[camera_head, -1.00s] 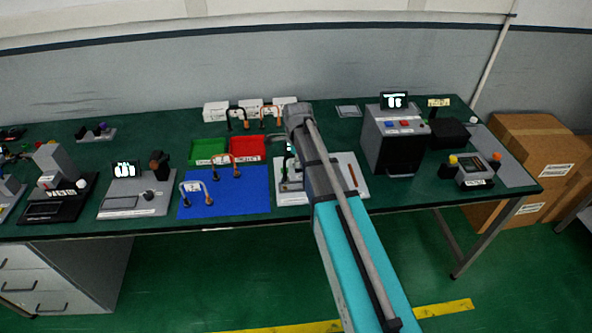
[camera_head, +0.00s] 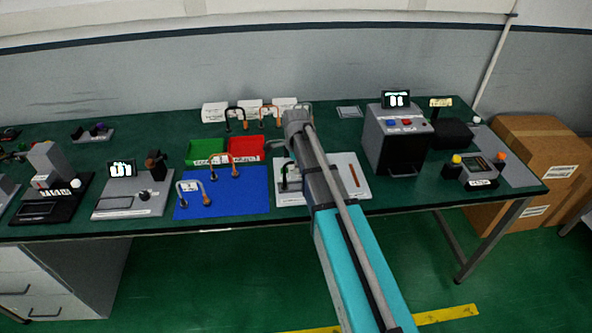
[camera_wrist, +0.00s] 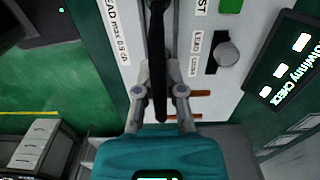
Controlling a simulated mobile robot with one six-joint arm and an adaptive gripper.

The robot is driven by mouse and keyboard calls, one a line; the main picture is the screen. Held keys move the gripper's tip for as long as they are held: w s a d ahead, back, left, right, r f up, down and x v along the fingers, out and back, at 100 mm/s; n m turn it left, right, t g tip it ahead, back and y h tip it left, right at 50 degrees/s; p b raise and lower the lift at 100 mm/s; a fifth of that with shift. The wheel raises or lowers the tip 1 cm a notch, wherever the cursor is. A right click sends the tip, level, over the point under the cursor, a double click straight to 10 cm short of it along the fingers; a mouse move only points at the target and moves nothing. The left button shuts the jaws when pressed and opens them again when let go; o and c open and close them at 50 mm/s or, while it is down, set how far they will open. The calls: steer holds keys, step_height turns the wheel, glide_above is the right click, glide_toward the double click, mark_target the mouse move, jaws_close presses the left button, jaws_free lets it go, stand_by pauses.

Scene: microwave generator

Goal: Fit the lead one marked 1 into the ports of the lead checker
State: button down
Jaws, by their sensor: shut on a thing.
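The lead checker, a white panel (camera_head: 345,193), lies on the bench right of the blue mat. In the wrist view its white face (camera_wrist: 118,35) shows lettering, a green button, a grey knob and orange strips. My gripper (camera_wrist: 157,8) is over this panel, shut on a dark, slim piece of a lead (camera_wrist: 158,100). The held lead's mark and far ends are hidden, so I cannot tell whether its ends touch the ports. In the head view my arm hides most of the gripper; a dark shape shows beside it over the panel's left part.
A blue mat (camera_head: 245,205) carries a white-looped lead (camera_head: 191,186) and a copper-coloured lead (camera_head: 224,163). Green (camera_head: 205,150) and red (camera_head: 246,145) trays stand behind. A tall grey device (camera_head: 397,140) stands right of the panel. A dark display (camera_wrist: 287,70) rises beside the panel.

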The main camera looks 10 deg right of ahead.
steer(key=shift+f, duration=0.1)
steer(key=c, duration=1.2)
jaws_free()
steer(key=o, duration=0.5)
steer(key=shift+c, duration=0.2)
step_height(320, 180, up, 12)
steer(key=p, duration=1.2)
steer(key=shift+s, duration=0.1)
